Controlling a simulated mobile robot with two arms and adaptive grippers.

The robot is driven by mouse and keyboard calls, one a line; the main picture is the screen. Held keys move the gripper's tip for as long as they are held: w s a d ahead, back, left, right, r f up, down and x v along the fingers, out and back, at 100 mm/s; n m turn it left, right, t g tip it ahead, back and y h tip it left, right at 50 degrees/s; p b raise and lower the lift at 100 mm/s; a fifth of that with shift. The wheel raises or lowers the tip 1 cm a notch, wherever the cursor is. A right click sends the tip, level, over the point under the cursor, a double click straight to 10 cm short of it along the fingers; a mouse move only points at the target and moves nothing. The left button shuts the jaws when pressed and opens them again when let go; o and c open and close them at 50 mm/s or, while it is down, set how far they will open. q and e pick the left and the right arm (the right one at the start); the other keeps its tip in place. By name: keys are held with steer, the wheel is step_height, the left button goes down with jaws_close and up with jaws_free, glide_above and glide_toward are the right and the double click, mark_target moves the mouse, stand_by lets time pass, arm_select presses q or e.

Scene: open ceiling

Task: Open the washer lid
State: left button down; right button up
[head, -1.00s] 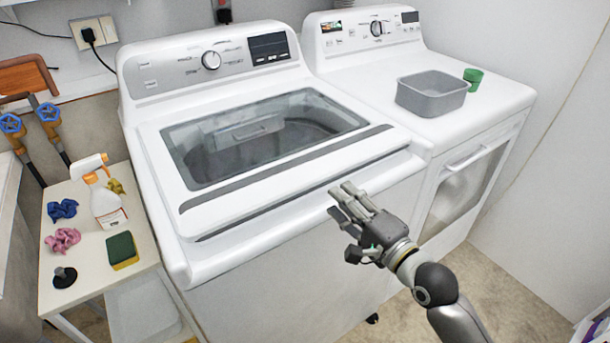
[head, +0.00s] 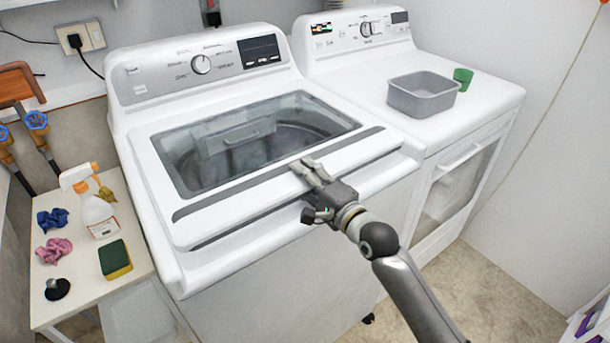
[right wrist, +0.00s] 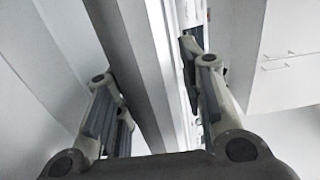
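The washer (head: 290,260) stands in the middle of the head view. Its white lid (head: 185,230), with a glass window (head: 220,150) and a grey strip, lies down flat over the tub. My right gripper (head: 311,172) is over the lid's front part, with its fingers pointing at the grey strip. In the right wrist view the fingers (right wrist: 155,95) are spread apart, with a pale edge and grey band running between and behind them. I cannot tell whether they touch the lid. My left gripper is not in view.
A dryer (head: 480,110) stands to the right, with a grey basin (head: 422,102) and green cup (head: 463,79) on top. At left, a small table (head: 75,270) holds a spray bottle (head: 97,215), cloths and a sponge (head: 115,259). The floor at front right is clear.

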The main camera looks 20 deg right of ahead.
steer(key=shift+w, duration=0.15)
steer(key=shift+c, duration=0.4)
jaws_close()
